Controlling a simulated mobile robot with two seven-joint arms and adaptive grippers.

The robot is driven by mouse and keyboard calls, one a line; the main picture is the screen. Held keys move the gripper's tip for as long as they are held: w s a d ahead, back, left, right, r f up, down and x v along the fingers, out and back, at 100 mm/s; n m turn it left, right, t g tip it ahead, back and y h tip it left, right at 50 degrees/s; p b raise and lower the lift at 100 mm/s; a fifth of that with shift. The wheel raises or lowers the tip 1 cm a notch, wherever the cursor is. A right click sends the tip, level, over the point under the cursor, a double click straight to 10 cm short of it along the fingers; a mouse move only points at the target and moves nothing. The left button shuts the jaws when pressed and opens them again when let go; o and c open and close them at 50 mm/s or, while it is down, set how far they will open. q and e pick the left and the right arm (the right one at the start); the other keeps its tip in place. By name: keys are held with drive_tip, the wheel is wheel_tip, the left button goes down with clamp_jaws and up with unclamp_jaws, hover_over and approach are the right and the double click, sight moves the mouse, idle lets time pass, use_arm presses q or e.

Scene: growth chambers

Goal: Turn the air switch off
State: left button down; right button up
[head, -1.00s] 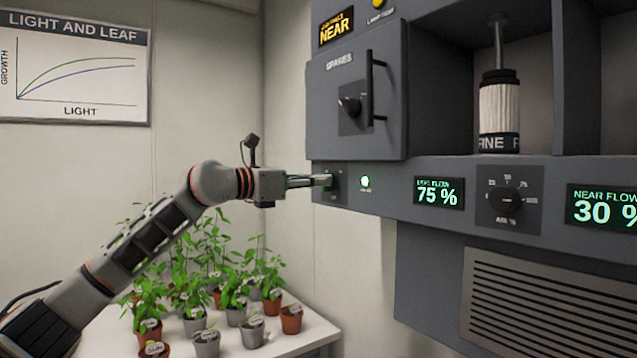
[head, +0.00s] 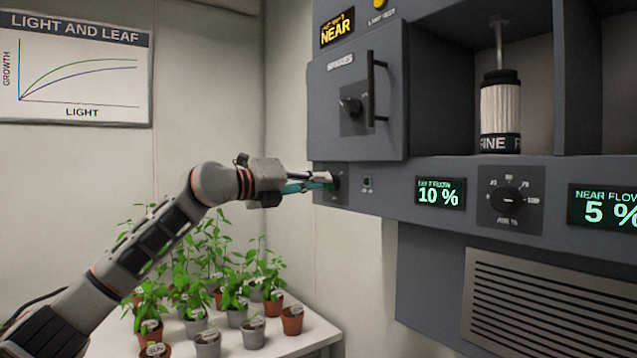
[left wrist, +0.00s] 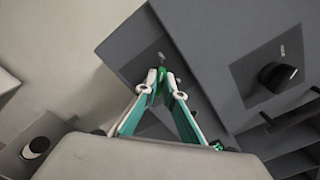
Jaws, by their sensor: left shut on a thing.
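My right gripper is not in view.
A spares door (head: 340,130) with a knob and upright handle sits just above the switch. An air dial (head: 509,200) is further right. Several potted plants stand on a white table (head: 295,345) below my left arm. A wall poster (head: 75,70) hangs at the left.

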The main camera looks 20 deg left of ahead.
use_arm(q)
drive_tip(key=shift+a+n, duration=0.1)
drive_tip(key=shift+n, duration=0.3)
drive_tip(key=c, duration=2.2)
unclamp_jaws()
drive_tip(key=shift+o, duration=0.2)
drive_tip(key=v, duration=1.2)
